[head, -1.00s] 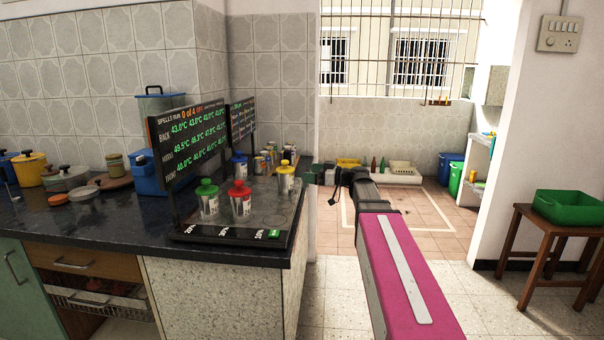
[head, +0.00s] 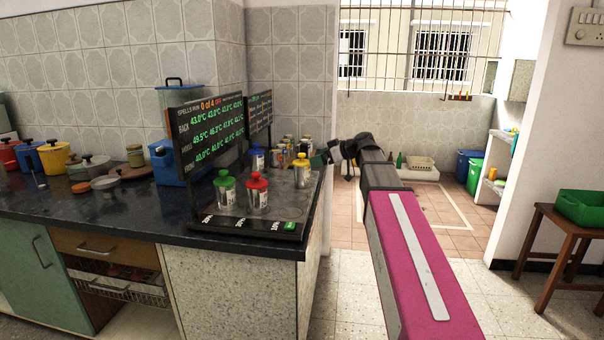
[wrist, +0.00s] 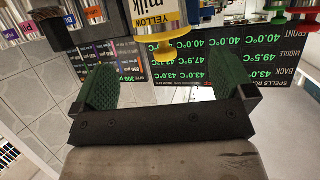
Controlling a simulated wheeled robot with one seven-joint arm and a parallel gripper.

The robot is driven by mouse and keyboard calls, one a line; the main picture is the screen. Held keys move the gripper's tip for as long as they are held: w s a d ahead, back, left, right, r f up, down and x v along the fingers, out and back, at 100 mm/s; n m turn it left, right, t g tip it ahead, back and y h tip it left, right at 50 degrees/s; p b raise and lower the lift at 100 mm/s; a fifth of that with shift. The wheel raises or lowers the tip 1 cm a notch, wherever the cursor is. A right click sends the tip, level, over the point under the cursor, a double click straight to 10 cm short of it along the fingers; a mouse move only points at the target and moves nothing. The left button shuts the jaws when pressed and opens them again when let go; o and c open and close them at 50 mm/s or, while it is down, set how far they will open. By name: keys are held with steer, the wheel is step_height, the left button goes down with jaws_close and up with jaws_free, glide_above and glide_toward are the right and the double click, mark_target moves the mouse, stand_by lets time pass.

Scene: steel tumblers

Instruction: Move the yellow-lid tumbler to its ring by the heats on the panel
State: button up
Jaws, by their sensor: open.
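The yellow-lid tumbler (head: 302,174) stands upright at the right of a grey round-marked tray (head: 279,208) on the counter. My gripper (head: 327,156) is just right of its lid, open and apart from it in the head view. In the wrist view, which is upside down, the green finger pads of my gripper (wrist: 160,82) are spread wide with nothing between them. The yellow-lid tumbler (wrist: 166,16) shows beyond them at the top. The heat panel (head: 209,132) has BACK, middle and front rows; back reads 43.0 °C throughout, the front row about 40. Individual rings are hard to make out.
A green-lid tumbler (head: 225,190) and a red-lid tumbler (head: 258,192) stand at the tray's front. A blue-lid tumbler (head: 257,158) is behind, near the panel's edge. Several small tins (head: 290,147) crowd the back. A second dark panel (head: 259,114) stands behind the first.

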mark_target(301, 161)
steer(key=x, duration=0.8)
steer(key=shift+a+r, duration=0.25)
steer(key=shift+a, duration=0.1)
steer(key=c, duration=1.2)
steer(key=shift+r, duration=0.15)
